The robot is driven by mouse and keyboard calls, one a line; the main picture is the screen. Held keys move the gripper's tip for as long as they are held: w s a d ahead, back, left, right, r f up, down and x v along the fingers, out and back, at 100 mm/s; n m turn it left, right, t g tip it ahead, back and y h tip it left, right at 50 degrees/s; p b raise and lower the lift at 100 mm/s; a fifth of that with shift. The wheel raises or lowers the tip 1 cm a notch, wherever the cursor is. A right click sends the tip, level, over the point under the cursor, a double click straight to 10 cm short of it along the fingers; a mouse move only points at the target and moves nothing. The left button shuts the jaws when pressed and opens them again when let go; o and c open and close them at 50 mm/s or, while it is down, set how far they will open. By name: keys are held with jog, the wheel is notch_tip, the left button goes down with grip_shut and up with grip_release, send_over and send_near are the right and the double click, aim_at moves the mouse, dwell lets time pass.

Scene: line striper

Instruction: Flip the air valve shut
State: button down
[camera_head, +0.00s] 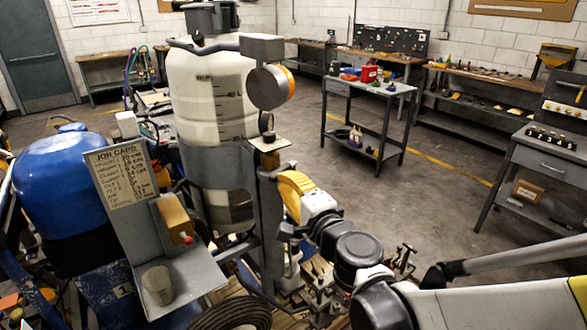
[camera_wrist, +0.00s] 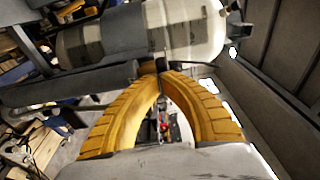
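My gripper (camera_head: 293,190) has two yellow curved fingers and is beside the grey upright post (camera_head: 268,225) in front of the white tank (camera_head: 212,100). In the wrist view the fingertips (camera_wrist: 161,72) come together in front of a grey bar, with only a thin dark gap between them. I cannot make out anything held there. I cannot identify the air valve with certainty; the fingers may hide it. A small dark round fitting (camera_head: 266,124) stands on a small ledge on the post, above my gripper. A yellow box with a red knob (camera_head: 187,239) is at the left.
A round grey disc with an orange rim (camera_head: 268,87) is above the ledge. A job card (camera_head: 122,175) and a grey cup (camera_head: 158,286) are at the left, near a blue tank (camera_head: 60,185). A cart (camera_head: 350,88) and workbenches stand behind; the floor between is clear.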

jog(key=shift+w+a, duration=0.25)
jog(key=shift+a, duration=0.35)
jog(key=shift+w+a, duration=0.2)
jog(key=shift+a, duration=0.4)
